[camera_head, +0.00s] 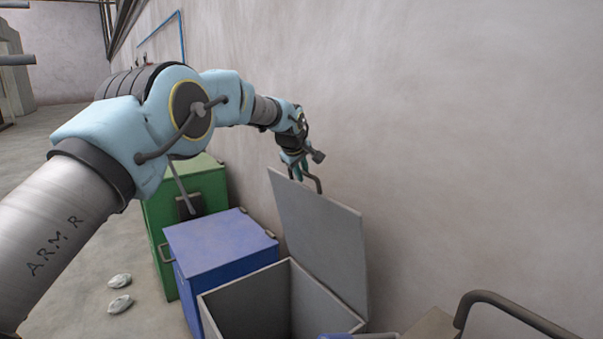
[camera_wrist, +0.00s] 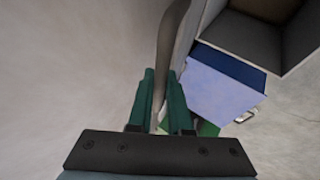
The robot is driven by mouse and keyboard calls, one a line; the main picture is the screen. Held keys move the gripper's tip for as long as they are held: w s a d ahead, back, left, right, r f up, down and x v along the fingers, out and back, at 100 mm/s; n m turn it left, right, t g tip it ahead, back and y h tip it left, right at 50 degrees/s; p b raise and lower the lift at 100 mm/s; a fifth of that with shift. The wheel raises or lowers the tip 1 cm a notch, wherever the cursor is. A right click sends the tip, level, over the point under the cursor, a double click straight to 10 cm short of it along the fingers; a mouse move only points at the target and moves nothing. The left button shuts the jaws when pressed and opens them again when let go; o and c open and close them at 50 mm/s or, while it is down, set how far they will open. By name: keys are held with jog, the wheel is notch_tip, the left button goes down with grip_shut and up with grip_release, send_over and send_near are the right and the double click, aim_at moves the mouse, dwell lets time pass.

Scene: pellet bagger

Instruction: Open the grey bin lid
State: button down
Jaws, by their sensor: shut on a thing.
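The grey bin lid (camera_head: 321,236) stands raised, close to upright, at the wall side of the grey bin (camera_head: 240,302). The bin's inside is open to view and looks empty where I can see it. My gripper (camera_head: 301,171) is at the lid's top edge, near the wall. In the wrist view, the two green fingers of my gripper (camera_wrist: 159,100) are shut on the lid's grey curved handle (camera_wrist: 170,45). The handle also shows at the lid's top edge in the head view (camera_head: 317,183). The bin's open inside shows in the wrist view at the top right (camera_wrist: 300,40).
A blue bin (camera_head: 215,243) with a shut lid stands beside the grey bin, and a green bin (camera_head: 160,222) stands behind it. The wall (camera_head: 450,140) is close on the right. Two pale lumps (camera_head: 120,304) lie on the floor at left. A dark rail (camera_head: 515,308) is at lower right.

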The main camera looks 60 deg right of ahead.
jog(key=shift+w, duration=0.1)
jog(key=c, duration=0.8)
grip_release()
jog(key=shift+c, duration=0.2)
jog(key=b+v, duration=0.4)
jog(key=v, duration=0.6)
jog(key=shift+a+r, duration=0.25)
jog(key=shift+a, duration=0.1)
